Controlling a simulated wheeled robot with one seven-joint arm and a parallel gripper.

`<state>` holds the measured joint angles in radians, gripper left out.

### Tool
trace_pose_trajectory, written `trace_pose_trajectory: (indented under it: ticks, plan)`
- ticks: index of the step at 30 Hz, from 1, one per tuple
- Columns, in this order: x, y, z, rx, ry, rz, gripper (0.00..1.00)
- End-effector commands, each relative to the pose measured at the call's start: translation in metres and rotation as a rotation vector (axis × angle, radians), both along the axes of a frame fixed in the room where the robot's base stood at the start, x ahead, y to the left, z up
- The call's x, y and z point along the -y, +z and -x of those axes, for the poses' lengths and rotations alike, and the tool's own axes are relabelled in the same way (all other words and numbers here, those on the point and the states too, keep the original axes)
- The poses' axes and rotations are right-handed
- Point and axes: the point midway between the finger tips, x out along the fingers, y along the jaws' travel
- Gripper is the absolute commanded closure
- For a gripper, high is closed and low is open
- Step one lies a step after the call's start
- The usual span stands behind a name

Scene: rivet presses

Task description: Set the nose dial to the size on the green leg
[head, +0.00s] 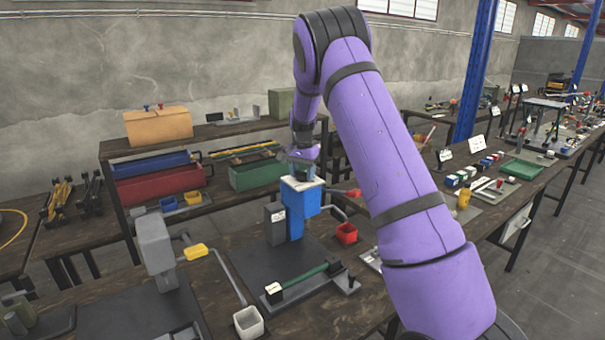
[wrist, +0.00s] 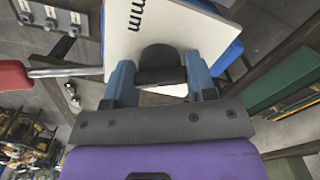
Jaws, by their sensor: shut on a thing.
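The blue press (head: 298,208) stands on a dark mat with a white dial plate (head: 304,184) on its top. In the wrist view the white plate (wrist: 150,25) shows "mm" lettering and a black dial knob (wrist: 160,58). My gripper (head: 304,168) is over the plate; in the wrist view its blue fingers (wrist: 161,82) are shut on the knob from both sides. The dial's numbers and pointer are hidden or out of view.
A grey press (head: 156,248) with a yellow handle (head: 196,251) stands at left. A shelf with red and green bins (head: 258,175) stands behind.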

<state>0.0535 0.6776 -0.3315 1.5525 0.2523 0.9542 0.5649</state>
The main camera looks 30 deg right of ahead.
Motion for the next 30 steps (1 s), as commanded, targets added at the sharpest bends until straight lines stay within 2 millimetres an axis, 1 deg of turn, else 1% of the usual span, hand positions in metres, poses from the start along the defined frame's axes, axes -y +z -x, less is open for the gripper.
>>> trace_pose_trajectory:
  ticks: [1, 2, 3, 4, 5, 13, 17, 20, 27, 30]
  plan:
    - [0.000, 0.001, -0.001, 0.002, -0.001, 0.000, 0.73]
    - [0.000, 0.001, -0.001, 0.002, -0.001, 0.000, 0.42]
    - [0.000, 0.001, -0.001, 0.002, -0.001, 0.000, 0.33]
    - [0.000, 0.001, 0.000, 0.002, -0.001, 0.000, 0.26]
    - [0.000, 0.001, 0.000, 0.002, -0.001, 0.000, 0.23]
    - [0.000, 0.001, 0.000, 0.001, 0.000, -0.001, 0.23]
    - [0.000, 0.010, -0.001, 0.004, 0.000, 0.000, 0.23]
    - [0.000, 0.025, -0.001, 0.004, 0.000, 0.000, 0.23]
    - [0.000, 0.071, -0.001, 0.004, 0.001, 0.001, 0.23]
    - [0.000, 0.086, -0.001, 0.004, 0.000, 0.000, 0.23]
